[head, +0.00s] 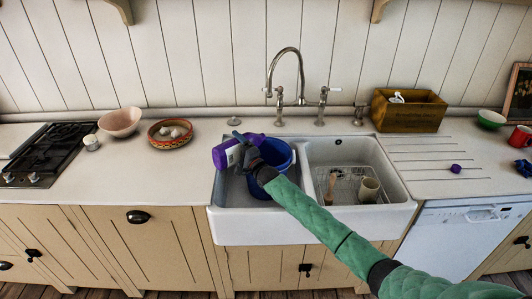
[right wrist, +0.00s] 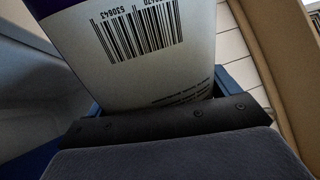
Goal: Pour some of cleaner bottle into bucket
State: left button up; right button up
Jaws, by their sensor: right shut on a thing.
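The cleaner bottle (head: 227,155) is purple with a pale label and lies tipped nearly on its side above the left sink basin. Its narrower purple end points right, to the rim of the blue bucket (head: 283,182). The bucket stands in the left basin, partly hidden by my right arm. My right gripper (head: 246,153) is shut on the bottle. In the right wrist view the bottle's barcode label (right wrist: 140,50) fills the space between the fingers. I cannot see any liquid flowing. A small purple cap (head: 455,168) lies on the drainboard. My left gripper is not in view.
The right basin (head: 400,195) holds a wire rack with a mug (head: 370,189) and a wooden-handled brush. The tall tap (head: 286,70) rises behind the bucket. A wooden box (head: 408,112) stands behind the drainboard. Bowls and a hob (head: 45,155) are at left.

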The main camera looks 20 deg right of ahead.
jog(key=shift+m, duration=0.3)
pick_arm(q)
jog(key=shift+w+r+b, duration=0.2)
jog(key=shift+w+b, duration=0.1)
pick_arm(e)
jog(key=shift+d+f+m, duration=0.1)
jog(key=shift+f+m, duration=0.1)
jog(key=shift+m, duration=0.3)
jog(key=shift+h, duration=0.3)
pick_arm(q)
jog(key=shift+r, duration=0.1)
